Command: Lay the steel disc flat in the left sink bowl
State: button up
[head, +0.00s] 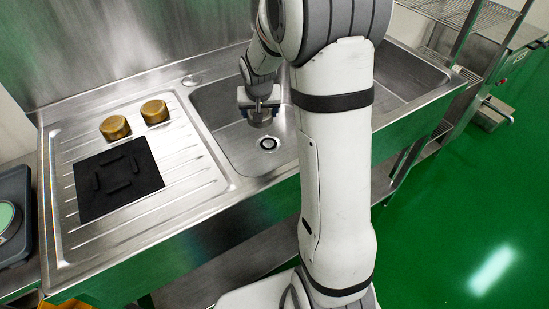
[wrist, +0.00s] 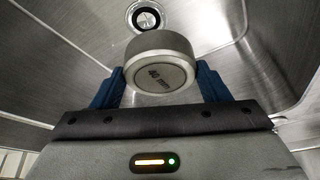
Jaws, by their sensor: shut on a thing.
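In the head view my gripper (head: 262,103) hangs over the left sink bowl (head: 225,105), above and a little left of the drain. The disc (head: 260,118) shows there only small and partly hidden between the fingers. In the wrist view the left bowl's drain (wrist: 146,16) lies beyond the disc. I cannot tell the exact gap between disc and bowl floor.
Two brass cylinders (head: 115,127) and a black mat (head: 118,179) with dark bars lie on the ribbed drainboard (head: 190,190) at left. My arm hides the divider and part of the right bowl (head: 400,75). A dark scale-like device (head: 12,215) stands at far left.

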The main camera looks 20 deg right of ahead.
jog(key=d+f+b, duration=0.1)
jog(key=f, duration=0.4)
jog(key=d+f+b, duration=0.2)
jog(key=f, duration=0.3)
jog(key=s+d+f+b, duration=0.1)
jog(key=d+f+b, duration=0.1)
jog(key=f, duration=0.4)
jog(key=shift+d+f, duration=0.1)
jog(key=shift+d, duration=0.05)
jog(key=shift+f+b, duration=0.25)
jog(key=shift+b, duration=0.05)
jog(key=o, duration=1.3)
jog(key=shift+r, duration=0.1)
jog(key=shift+c, duration=0.2)
